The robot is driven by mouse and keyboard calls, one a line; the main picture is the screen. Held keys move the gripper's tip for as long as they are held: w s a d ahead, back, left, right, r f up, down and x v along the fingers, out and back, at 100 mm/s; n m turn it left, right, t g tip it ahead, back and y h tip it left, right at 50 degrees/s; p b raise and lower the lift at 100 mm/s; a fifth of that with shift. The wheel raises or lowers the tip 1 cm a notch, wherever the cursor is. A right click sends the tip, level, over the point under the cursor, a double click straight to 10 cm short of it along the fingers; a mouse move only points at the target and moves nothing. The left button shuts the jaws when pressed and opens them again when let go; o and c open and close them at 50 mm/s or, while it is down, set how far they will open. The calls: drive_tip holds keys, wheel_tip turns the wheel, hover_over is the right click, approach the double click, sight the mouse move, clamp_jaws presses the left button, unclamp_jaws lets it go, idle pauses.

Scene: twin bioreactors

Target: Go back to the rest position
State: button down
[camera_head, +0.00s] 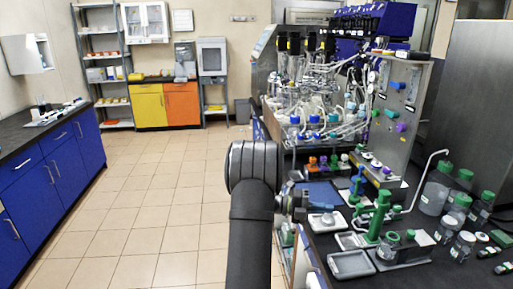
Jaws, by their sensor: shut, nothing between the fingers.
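My arm rises dark at the bottom centre and bends at a large round joint left of the bench edge. My gripper (297,198) sits to the right of this joint, at the left edge of the bench (415,275). It is small in view and partly hidden by the arm. It is shut and holds nothing. It is close to a blue mat (322,194) on the bench; I cannot tell the gap between them.
Bioreactor vessels with tubing (310,85) stand at the back of the bench. Green-topped stands (378,218), metal trays (350,264) and green-capped bottles (434,190) crowd the right side. The tiled floor (160,190) is open between the bench and the blue cabinets (60,170).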

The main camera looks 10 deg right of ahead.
drive_tip(key=shift+s+d, duration=0.1)
drive_tip(key=x, duration=0.9)
drive_tip(key=shift+d, duration=0.1)
drive_tip(key=c, duration=2.1)
unclamp_jaws()
